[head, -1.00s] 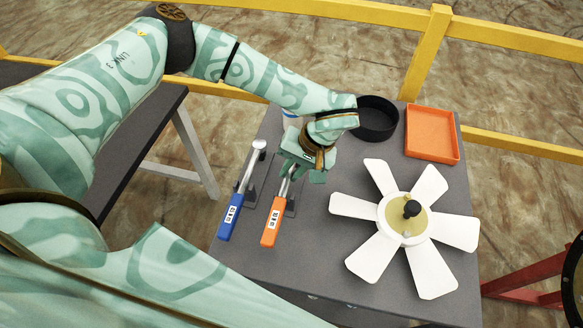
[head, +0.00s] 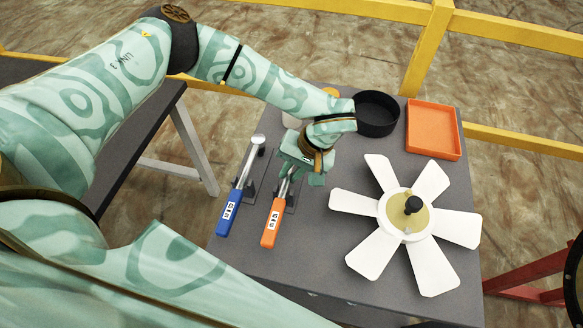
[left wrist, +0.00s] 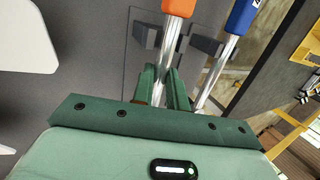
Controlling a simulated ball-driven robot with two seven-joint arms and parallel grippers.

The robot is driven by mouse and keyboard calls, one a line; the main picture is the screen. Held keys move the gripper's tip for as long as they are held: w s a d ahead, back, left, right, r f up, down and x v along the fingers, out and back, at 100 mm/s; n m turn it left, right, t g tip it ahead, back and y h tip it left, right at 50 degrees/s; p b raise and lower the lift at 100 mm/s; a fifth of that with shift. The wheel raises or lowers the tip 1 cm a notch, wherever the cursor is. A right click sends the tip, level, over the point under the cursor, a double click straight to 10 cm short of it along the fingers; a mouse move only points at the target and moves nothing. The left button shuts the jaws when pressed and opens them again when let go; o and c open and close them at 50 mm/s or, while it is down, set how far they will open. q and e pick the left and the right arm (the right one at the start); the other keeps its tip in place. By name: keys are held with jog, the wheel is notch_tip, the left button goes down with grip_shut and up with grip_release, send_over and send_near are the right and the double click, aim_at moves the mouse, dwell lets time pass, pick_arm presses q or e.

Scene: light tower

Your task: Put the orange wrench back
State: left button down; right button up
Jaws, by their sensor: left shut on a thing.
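The orange wrench (head: 273,222) lies on the grey table with its orange handle toward me. My left gripper (head: 293,173) is shut on its metal shaft, beyond the handle. In the left wrist view the fingers (left wrist: 164,88) close around the shaft below the orange handle (left wrist: 179,7). The wrench's far end is hidden by the gripper. A dark holder (head: 291,200) sits beside the shaft. I cannot tell whether the wrench rests in it or is slightly raised. My right gripper is not in view.
A white-bladed fan (head: 432,184) fills the right of the table (head: 330,262). A black round container (head: 377,130) and an orange tray (head: 457,155) stand at the back.

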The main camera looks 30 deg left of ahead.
pick_arm(q)
jog(key=shift+f, duration=0.2)
jog(key=c, duration=1.3)
grip_release()
jog(key=shift+r, duration=0.1)
jog(key=p+v, duration=0.2)
jog(key=v, duration=1.4)
jog(key=shift+w+d+r, duration=0.1)
jog(key=shift+d+r, duration=0.05)
